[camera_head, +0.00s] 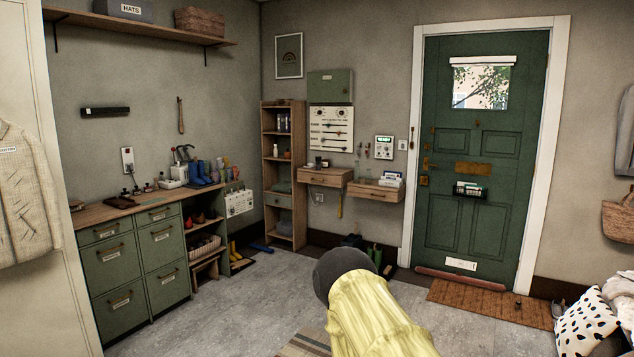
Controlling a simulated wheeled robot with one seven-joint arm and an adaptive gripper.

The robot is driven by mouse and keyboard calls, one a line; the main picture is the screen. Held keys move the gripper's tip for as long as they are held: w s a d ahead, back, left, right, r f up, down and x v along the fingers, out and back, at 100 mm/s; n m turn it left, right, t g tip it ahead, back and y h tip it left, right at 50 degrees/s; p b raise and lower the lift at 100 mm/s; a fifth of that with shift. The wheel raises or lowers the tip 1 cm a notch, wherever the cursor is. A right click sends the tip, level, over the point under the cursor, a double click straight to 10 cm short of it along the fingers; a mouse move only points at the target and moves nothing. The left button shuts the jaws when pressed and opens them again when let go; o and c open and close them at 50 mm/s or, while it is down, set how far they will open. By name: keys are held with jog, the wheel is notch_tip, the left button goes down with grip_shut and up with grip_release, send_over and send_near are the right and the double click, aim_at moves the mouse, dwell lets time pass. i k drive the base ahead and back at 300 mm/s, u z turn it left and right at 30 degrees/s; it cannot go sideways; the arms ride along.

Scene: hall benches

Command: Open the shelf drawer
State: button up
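Two wooden wall shelves with drawer fronts hang on the back wall: the left wall drawer (325,178) and the right wall drawer (375,191), which is a little lower. Both look shut. A tall narrow wooden shelf unit (269,160) stands left of them. It has a grey-green drawer front (279,200) in its lower half, which also looks shut. I cannot tell which of these is the shelf drawer. My arm, in a yellow cover with a dark rounded end, rises from the bottom centre, well short of the shelves. No gripper fingers show.
A green drawer cabinet (134,270) with a wooden top stands at the left. A green door (482,150) with a brown doormat (489,303) is at the right. A spotted cushion (588,325) lies at the bottom right. Grey floor (235,310) left of my arm is mostly clear.

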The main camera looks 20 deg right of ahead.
aim_at(332, 180)
jog(key=i, duration=3.05)
jog(key=z, duration=0.15)
jog(key=i, duration=2.2)
jog(key=z, duration=0.35)
jog(key=i, duration=2.15)
jog(key=z, duration=0.1)
